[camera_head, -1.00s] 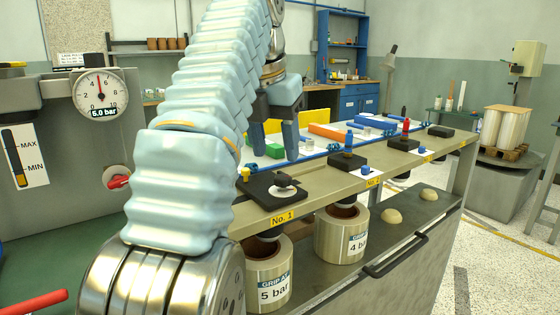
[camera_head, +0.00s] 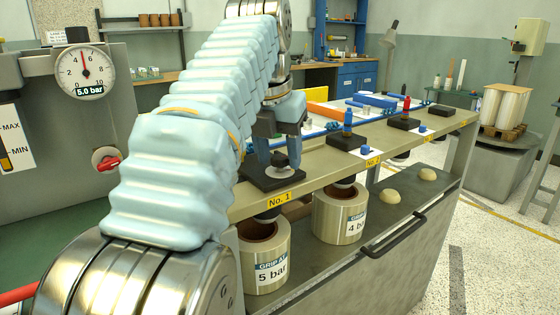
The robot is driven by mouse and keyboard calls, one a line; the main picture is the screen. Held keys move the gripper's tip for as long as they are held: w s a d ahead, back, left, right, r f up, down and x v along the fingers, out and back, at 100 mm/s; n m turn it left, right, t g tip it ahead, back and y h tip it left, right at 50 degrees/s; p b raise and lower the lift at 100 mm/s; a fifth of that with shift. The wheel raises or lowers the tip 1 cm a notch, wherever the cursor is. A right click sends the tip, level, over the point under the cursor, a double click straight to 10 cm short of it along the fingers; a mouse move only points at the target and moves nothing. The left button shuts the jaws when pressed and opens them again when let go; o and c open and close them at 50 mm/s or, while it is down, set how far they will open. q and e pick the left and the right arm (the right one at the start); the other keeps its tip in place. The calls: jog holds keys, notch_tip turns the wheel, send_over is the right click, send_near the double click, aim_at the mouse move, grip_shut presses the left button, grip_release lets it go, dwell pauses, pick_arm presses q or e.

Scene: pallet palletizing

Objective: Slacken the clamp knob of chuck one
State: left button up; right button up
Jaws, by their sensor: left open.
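Chuck one is a black block (camera_head: 257,178) on the beige bench rail, above the yellow "No. 1" label (camera_head: 279,200). My left gripper (camera_head: 279,158) points down over the block. Its jaws are open, with one blue-grey finger on each side of the knob. I cannot tell whether either finger touches it. Below the rail hangs a roll (camera_head: 264,252) marked "5 bar". My right gripper is not in view.
A gauge (camera_head: 86,70) reads 5.0 bar, with a red-handled valve (camera_head: 106,159) below it. Chuck two's black block (camera_head: 346,141) sits to the right, with another roll (camera_head: 335,214) under it. More blocks and blue hoses line the bench.

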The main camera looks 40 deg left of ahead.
pick_arm(q)
jog(key=shift+r, duration=1.25)
jog(key=shift+f, duration=0.1)
jog(key=shift+f+b, duration=0.8)
jog(key=shift+f, duration=0.35)
jog(key=shift+c, duration=0.3)
